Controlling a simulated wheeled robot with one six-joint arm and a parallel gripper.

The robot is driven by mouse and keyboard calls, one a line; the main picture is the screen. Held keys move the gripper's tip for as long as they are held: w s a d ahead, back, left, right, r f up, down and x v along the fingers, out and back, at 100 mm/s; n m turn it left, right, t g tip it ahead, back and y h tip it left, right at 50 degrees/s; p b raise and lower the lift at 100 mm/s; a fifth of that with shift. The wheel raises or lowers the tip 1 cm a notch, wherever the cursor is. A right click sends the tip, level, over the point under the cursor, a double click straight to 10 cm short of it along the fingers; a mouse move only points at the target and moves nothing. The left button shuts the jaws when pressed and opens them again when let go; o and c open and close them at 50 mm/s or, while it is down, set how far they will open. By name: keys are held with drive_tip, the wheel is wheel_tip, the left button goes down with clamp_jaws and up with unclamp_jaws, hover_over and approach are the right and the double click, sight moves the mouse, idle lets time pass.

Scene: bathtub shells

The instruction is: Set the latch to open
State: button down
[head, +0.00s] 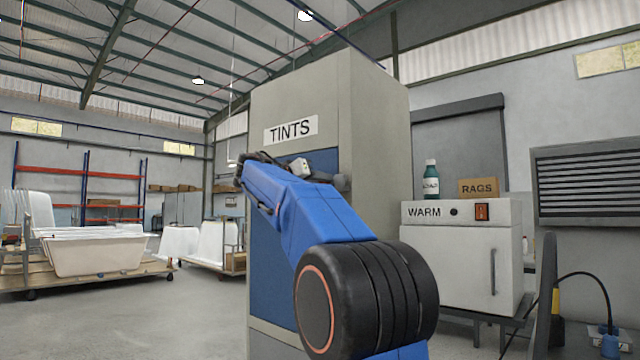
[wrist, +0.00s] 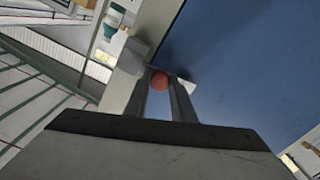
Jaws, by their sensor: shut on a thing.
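The tall grey cabinet (head: 375,140) labelled TINTS has a blue door (head: 262,240), and my arm reaches up in front of it. In the wrist view the blue door (wrist: 235,60) fills the right side. My gripper (wrist: 160,82) is shut on the latch's round red knob (wrist: 159,80), which shows between its two fingers. A grey block (wrist: 128,52) sits just beside the knob on the cabinet's frame. A small white piece shows at the right finger. In the head view my arm hides the knob and fingers, so I cannot tell the latch's setting.
A white WARM cabinet (head: 460,250) stands to the right, with a bottle (head: 431,178) and a RAGS box (head: 478,188) on top. A cable (head: 590,276) runs at the far right. Bathtub shells (head: 98,254) rest on carts at the left; open floor lies before them.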

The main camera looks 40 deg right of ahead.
drive_tip(key=w+r+n, duration=0.4)
drive_tip(key=n, duration=1)
drive_tip(key=shift+w+a+r+n, duration=0.15)
drive_tip(key=shift+a+n, duration=0.05)
drive_tip(key=shift+n, duration=0.1)
idle(0.5)
drive_tip(key=c, duration=1.8)
unclamp_jaws()
drive_tip(key=s+a, duration=0.1)
drive_tip(key=a, duration=1.6)
drive_tip(key=shift+s+a, duration=0.15)
